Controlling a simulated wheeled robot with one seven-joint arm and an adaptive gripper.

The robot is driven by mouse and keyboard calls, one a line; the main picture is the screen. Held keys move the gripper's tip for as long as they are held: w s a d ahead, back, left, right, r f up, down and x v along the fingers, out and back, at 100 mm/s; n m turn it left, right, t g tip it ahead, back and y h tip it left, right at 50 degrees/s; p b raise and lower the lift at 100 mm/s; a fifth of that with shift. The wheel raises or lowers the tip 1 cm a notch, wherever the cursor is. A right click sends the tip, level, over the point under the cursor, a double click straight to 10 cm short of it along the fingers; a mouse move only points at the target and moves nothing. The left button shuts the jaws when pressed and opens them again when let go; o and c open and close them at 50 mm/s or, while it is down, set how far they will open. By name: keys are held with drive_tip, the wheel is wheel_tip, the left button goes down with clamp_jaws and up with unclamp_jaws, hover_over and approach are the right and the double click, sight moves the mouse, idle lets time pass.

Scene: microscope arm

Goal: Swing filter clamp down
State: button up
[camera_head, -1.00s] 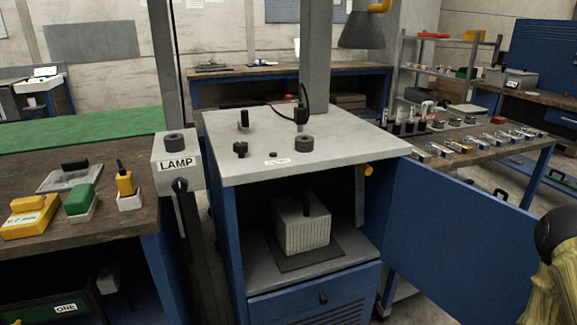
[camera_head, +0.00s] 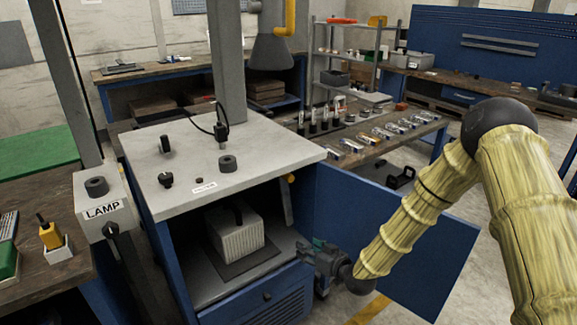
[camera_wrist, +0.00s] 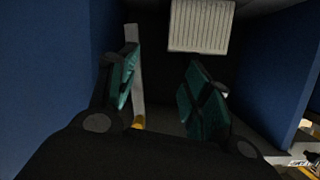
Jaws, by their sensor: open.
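The clamp shows as a grey bar (camera_head: 288,205) with a yellow end (camera_head: 291,178), standing upright at the right side of the cabinet opening. In the wrist view the grey bar (camera_wrist: 137,75) and its yellow end lie between my fingers, close to the left one; I cannot tell whether they touch. The pale ribbed filter block (camera_head: 236,233) sits on a dark mat inside the cabinet; it also shows in the wrist view (camera_wrist: 200,26), beyond the fingers. My gripper (camera_head: 316,250) is open at the cabinet's right front, with teal finger pads (camera_wrist: 162,62) apart.
The blue cabinet door (camera_head: 410,235) stands open to the right, behind my arm. A drawer (camera_head: 262,300) is below the opening. The cabinet's grey top (camera_head: 205,150) carries several knobs. The LAMP box (camera_head: 102,205) stands to the left.

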sight(291, 180)
drive_tip(key=w+r+n+t+y+p, duration=0.1)
drive_tip(key=w+r, duration=0.4)
drive_tip(key=r, duration=0.3)
drive_tip(key=w+r+n+t+y+p, duration=0.15)
drive_tip(key=w+r, duration=0.25)
drive_tip(key=r, duration=0.4)
drive_tip(key=shift+m, duration=0.25)
drive_tip(key=p+x, duration=0.1)
drive_tip(key=x, duration=1)
drive_tip(key=shift+s+a, duration=0.15)
drive_tip(key=shift+r, duration=0.1)
clamp_jaws()
